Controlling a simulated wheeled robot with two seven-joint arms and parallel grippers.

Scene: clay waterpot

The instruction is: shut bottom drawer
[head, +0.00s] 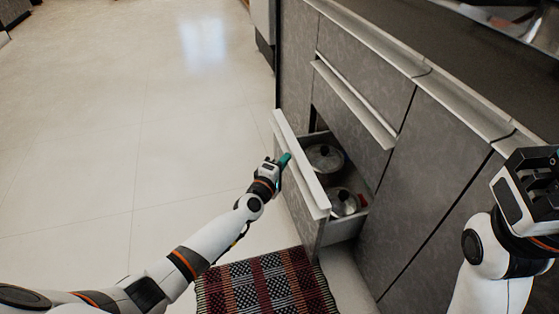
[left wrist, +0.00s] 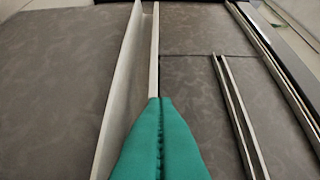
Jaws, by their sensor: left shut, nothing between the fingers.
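The bottom drawer (head: 301,165) stands pulled out of the grey cabinet, with a pale handle strip along the top of its front. Lidded pots (head: 324,158) lie inside it. My left gripper (head: 285,159) is shut and empty, its teal fingertips at the outer side of the drawer front near the handle strip; I cannot tell whether they touch it. In the left wrist view the shut teal fingers (left wrist: 160,140) point at the pale edge of the drawer front (left wrist: 125,100). My right gripper (head: 530,190) is raised at the right by the counter; its fingers cannot be made out.
A drawer above (head: 365,90) has a pale handle strip and looks closed. A dark counter (head: 450,50) runs along the cabinet's top. A red and black woven rug (head: 265,285) lies below the open drawer. The tiled floor (head: 110,130) at the left is clear.

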